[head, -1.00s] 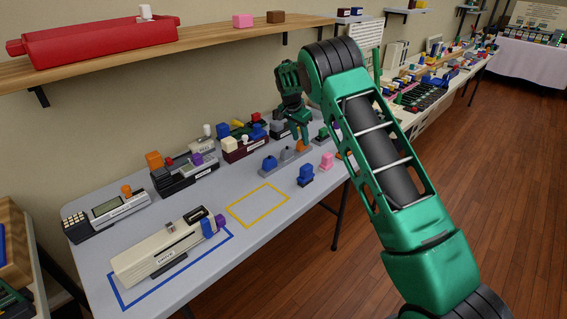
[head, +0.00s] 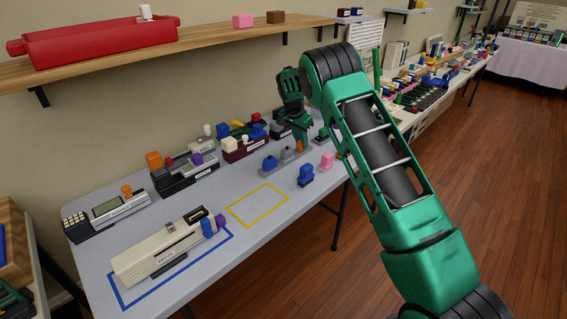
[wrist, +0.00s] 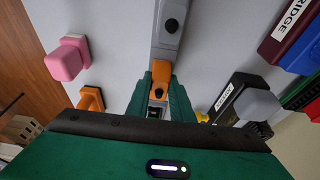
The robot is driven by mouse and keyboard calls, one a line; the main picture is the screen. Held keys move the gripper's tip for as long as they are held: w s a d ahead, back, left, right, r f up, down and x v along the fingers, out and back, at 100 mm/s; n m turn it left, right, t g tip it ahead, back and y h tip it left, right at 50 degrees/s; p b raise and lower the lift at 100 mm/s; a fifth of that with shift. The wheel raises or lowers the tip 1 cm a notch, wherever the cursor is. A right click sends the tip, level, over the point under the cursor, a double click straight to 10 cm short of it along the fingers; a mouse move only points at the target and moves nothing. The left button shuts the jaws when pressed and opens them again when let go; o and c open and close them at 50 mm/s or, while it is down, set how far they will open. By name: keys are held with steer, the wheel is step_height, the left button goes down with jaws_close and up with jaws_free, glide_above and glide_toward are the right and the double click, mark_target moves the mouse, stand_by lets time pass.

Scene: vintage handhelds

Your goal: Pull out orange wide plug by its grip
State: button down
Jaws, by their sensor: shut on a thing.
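The orange wide plug (wrist: 161,70) sits at the end of a grey rack (wrist: 170,40) in the wrist view. My gripper (wrist: 160,85) is shut on it, with one green finger on each side. In the head view the plug shows as a small orange patch (head: 299,146) under my gripper (head: 299,140). The fingers hide part of it, and I cannot tell how deep it sits in the rack.
A pink plug (wrist: 68,60) and another orange piece (wrist: 92,98) stand left of my gripper in the wrist view. A dark device with a grey knob (wrist: 257,105) is close on the right. A yellow outline (head: 258,206) marks clear table.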

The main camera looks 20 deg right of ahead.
steer(key=shift+w+a+r, duration=0.15)
steer(key=shift+r, duration=0.45)
steer(key=shift+r, duration=0.3)
steer(key=shift+r, duration=2)
